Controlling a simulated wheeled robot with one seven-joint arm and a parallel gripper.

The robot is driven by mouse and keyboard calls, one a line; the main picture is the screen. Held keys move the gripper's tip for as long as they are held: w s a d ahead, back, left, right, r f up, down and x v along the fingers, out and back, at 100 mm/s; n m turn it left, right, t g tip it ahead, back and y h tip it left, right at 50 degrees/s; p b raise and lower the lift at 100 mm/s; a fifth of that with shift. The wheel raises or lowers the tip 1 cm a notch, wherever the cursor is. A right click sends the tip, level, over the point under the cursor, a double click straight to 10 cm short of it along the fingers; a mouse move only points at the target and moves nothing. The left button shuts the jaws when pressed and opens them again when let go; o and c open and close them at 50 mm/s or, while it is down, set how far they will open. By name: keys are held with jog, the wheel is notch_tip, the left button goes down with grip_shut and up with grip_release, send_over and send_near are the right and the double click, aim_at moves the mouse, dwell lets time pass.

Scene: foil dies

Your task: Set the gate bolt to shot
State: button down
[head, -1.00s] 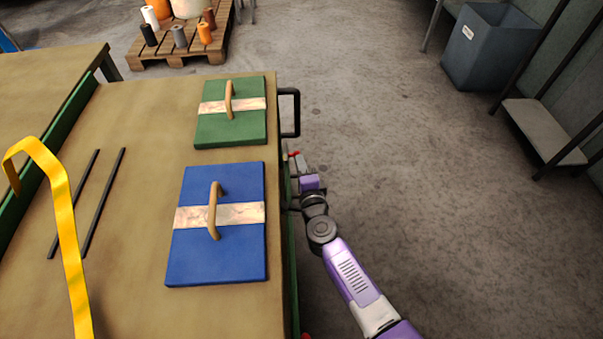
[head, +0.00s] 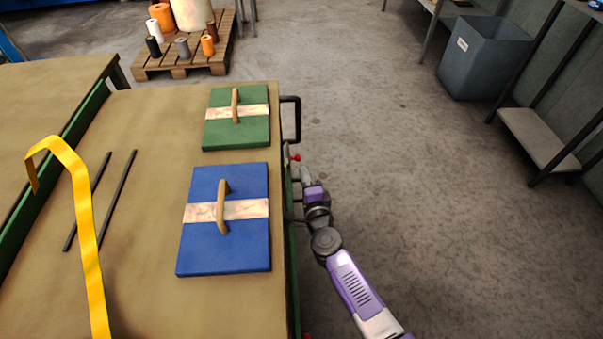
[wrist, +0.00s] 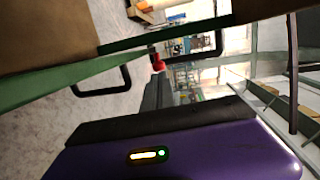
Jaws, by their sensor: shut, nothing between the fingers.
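A small red knob (head: 294,157), which looks like the bolt's handle, sits at the right side of the table, between the black side handles. It also shows in the wrist view (wrist: 157,62) below the green table edge, on a dark part. The rest of the bolt is too small or hidden to make out its position. My gripper (head: 305,174) is just on the near side of the knob, beside the table edge. In the wrist view my grey fingers (wrist: 157,92) are shut and empty, pointing toward the knob. A small gap seems to separate them, though contact is hard to judge.
A green die (head: 236,132) and a blue die (head: 225,250) lie on the table (head: 150,120). A black looped handle (head: 297,120) juts from the table's side beyond the knob. A yellow strap (head: 88,240) and dark bars lie left.

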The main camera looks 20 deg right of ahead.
jog(key=p+v, duration=0.2)
jog(key=v, duration=0.7)
jog(key=shift+s, duration=0.25)
jog(key=shift+a, duration=0.15)
jog(key=s+a+r+n+t+y, duration=0.1)
jog(key=s+r+n+t, duration=0.15)
jog(key=r+n, duration=0.45)
jog(key=s+r+n+g+p, duration=0.1)
jog(key=s+r+n, duration=0.3)
jog(key=s, duration=0.8)
jog(key=s+r+n+g+y+p, duration=0.1)
jog(key=s+r+n, duration=0.3)
jog(key=s, duration=0.7)
jog(key=s+r+n+g+p, duration=0.1)
jog(key=s+r+n, duration=0.4)
jog(key=s, duration=0.7)
jog(key=shift+s+d+r+g+y, duration=0.3)
jog(key=shift+r+g+y, duration=0.1)
jog(key=shift+r, duration=0.3)
